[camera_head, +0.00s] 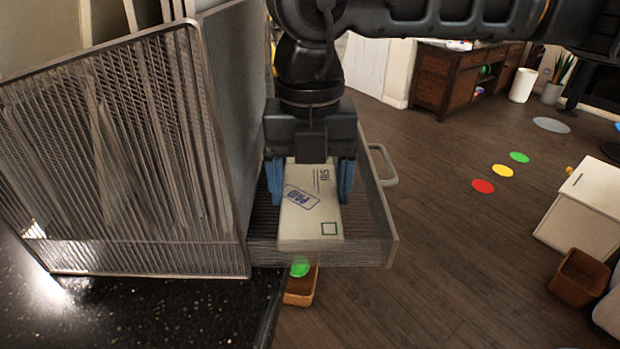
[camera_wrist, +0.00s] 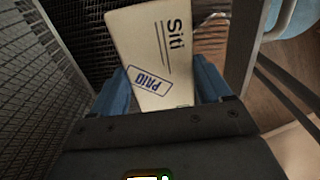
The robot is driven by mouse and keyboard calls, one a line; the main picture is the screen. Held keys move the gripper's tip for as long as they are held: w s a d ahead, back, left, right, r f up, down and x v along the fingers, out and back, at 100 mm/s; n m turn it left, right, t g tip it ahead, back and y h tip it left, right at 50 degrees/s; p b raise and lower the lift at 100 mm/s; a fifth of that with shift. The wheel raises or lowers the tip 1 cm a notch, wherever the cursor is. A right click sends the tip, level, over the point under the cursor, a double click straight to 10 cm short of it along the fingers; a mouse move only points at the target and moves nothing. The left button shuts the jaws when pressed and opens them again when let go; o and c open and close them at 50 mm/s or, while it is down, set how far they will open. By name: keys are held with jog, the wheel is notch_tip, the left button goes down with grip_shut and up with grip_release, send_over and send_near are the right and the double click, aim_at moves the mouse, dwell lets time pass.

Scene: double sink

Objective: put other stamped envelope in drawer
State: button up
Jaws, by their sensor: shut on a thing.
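A cream envelope (camera_head: 318,222) with a blue PAID stamp is held in my gripper (camera_head: 310,185). The blue fingers are shut on its two side edges. The envelope also shows in the wrist view (camera_wrist: 150,45), between the fingers (camera_wrist: 165,92). An open mesh drawer (camera_head: 375,249) extends to the right from a metal mesh organizer (camera_head: 110,160). The envelope and fingertips are over or inside the drawer; whether the envelope touches the drawer floor I cannot tell.
The organizer stands on a dark speckled counter (camera_head: 150,310). The drawer has a handle (camera_head: 384,165) on its right front. Below are a brown basket (camera_head: 301,288) and a green object (camera_head: 299,267). The wooden floor to the right has coloured discs, a white box (camera_head: 585,205) and a brown bin (camera_head: 580,278).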

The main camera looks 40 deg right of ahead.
aim_at(310, 193)
jog(key=shift+f, duration=0.3)
jog(key=shift+f+b, duration=0.2)
jog(key=shift+b, duration=0.1)
jog(key=o, duration=1)
jog(key=shift+r, duration=0.1)
notch_tip(310, 193, up, 12)
jog(key=shift+r+b, duration=0.15)
jog(key=shift+b, duration=0.7)
